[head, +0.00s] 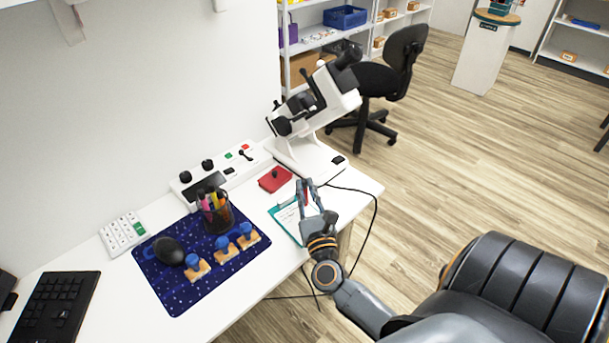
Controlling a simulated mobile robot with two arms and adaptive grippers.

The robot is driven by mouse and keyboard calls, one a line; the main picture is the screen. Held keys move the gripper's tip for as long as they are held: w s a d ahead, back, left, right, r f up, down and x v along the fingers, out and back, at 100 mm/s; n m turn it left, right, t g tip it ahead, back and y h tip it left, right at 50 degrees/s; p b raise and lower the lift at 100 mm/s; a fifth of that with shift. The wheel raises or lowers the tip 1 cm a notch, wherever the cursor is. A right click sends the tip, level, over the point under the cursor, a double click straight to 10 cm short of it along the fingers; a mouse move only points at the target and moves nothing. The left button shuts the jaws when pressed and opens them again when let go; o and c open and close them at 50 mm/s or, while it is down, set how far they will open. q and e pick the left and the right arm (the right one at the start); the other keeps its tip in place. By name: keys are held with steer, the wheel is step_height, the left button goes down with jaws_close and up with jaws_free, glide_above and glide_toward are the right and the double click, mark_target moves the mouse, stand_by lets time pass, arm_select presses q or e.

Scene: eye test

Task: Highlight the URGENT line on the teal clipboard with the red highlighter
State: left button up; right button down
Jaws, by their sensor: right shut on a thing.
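The teal clipboard (275,211) lies near the table's front edge with a white sheet on it. My right gripper (305,186) is over the clipboard's right part, its fingers pointing away from me. It is shut on a small, thin reddish thing, which looks like the red highlighter (305,198); the fingers hide most of it. I cannot tell whether its tip touches the paper. The gripper and wrist cover part of the sheet, and the URGENT line is too small to make out. My left gripper is not in view.
A red box (275,180), a white control panel (222,175) and a microscope (305,155) stand behind the clipboard. A black cable hangs at the right.

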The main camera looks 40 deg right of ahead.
steer(key=shift+d, duration=0.35)
step_height(320, 180, up, 7)
steer(key=p, duration=0.6)
stand_by(0.4)
steer(key=shift+f, duration=0.1)
steer(key=shift+m+g+y, duration=0.4)
steer(key=shift+m+g, duration=0.1)
steer(key=shift+g, duration=0.4)
steer(key=f, duration=0.1)
steer(key=w+d+f+p, duration=0.1)
steer(key=f, duration=0.3)
steer(key=shift+w+d+p, duration=0.2)
steer(key=shift+d+p, duration=0.15)
